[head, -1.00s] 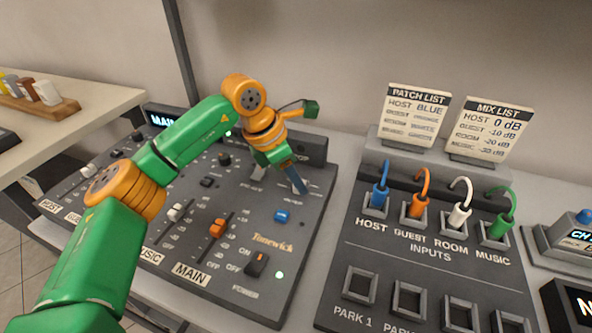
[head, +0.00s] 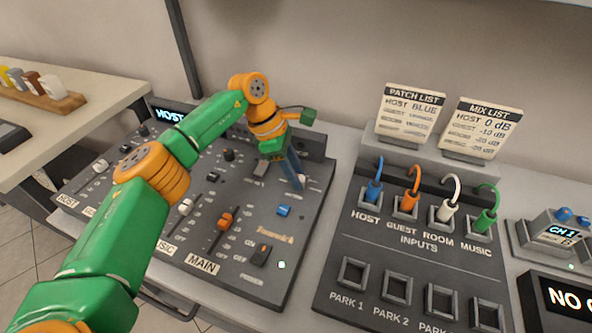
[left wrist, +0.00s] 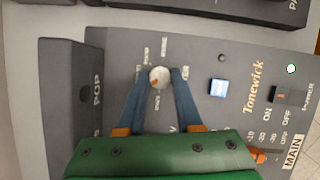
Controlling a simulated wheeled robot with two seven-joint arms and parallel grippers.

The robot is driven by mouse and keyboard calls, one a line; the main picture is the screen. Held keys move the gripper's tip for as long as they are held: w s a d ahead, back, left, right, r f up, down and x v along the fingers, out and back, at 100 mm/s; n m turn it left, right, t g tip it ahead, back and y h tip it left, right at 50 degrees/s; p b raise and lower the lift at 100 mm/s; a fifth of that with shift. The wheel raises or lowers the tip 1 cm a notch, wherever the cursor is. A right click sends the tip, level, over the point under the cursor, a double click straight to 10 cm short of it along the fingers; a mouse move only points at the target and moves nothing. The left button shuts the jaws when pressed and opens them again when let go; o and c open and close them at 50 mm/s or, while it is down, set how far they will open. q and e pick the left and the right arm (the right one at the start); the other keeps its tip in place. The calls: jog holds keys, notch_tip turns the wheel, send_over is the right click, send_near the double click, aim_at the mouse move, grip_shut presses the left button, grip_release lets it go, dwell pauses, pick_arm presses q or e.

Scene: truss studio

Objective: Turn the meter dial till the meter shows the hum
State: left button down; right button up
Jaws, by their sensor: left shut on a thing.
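The meter dial (left wrist: 159,76) is a small pale round knob with an orange mark, on the dark mixing desk (head: 255,213). In the left wrist view it sits between the blue fingertips of my left gripper (left wrist: 159,79), which is shut on it. In the head view my left gripper (head: 297,182) points down at the back right of the desk and mostly hides the dial. My right gripper is not in view.
A blue button (head: 283,211), an orange fader (head: 225,220) and a power switch (head: 260,256) lie in front of the dial. The patch panel (head: 420,258) with several coloured plugs stands to the right. Two list cards (head: 410,114) stand behind it.

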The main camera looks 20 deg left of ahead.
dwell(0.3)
pick_arm(q)
jog(key=c, duration=0.6)
grip_release()
jog(key=v, duration=0.7)
jog(key=shift+r, duration=0.1)
